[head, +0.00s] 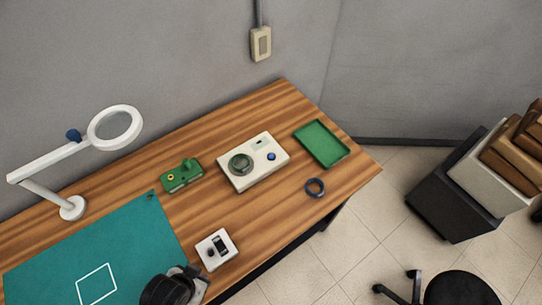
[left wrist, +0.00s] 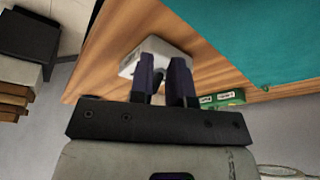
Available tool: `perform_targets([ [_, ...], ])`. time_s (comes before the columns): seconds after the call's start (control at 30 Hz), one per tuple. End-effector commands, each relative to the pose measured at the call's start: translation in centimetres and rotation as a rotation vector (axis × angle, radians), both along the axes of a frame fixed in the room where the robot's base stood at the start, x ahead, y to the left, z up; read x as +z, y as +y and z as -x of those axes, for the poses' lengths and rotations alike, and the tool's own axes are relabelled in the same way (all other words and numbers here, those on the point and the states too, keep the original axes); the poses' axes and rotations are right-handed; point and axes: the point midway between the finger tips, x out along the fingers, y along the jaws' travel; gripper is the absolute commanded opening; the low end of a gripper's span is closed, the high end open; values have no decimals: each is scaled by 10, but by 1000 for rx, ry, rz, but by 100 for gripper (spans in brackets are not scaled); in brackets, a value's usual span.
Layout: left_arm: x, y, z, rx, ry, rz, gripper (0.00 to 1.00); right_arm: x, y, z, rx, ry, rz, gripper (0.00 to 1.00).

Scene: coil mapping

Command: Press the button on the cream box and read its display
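The cream box (head: 240,184) sits on the wooden table in the head view, with a blue button (head: 271,156) and a small dark display (head: 260,142). The display is too small to read. A dark green ring-shaped coil (head: 241,164) lies on its top, left of the button. My left gripper (head: 193,272) is at the table's front edge, away from the cream box and close to a small white box (head: 216,250). In the left wrist view its two dark fingers (left wrist: 164,78) stand apart with a narrow gap, the white box (left wrist: 158,48) beyond them. My right gripper is not in view.
A green block (head: 181,176) stands left of the cream box. A teal mat (head: 110,245) and a magnifier lamp (head: 72,207) are on the left. Bare wood lies in front of the cream box.

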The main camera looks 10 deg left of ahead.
Motion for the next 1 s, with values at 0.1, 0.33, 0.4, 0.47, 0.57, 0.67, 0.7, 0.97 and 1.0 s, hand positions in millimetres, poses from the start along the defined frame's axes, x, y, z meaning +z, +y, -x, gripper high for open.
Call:
perform_targets([
  [0.1,0,0,0,0,0,0,6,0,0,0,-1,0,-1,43],
  [0.33,0,0,0,0,0,0,0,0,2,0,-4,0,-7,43],
  [0.4,0,0,0,0,0,0,0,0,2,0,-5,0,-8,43],
  [0.47,0,0,0,0,0,0,0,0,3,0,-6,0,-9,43],
  [0.57,0,0,0,0,0,0,0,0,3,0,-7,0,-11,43],
  [0.67,0,0,0,0,0,0,0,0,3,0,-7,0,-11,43],
  [0.7,0,0,0,0,0,0,0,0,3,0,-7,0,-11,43],
  [0.97,0,0,0,0,0,0,0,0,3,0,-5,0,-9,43],
  [1.0,0,0,0,0,0,0,0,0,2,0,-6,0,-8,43],
])
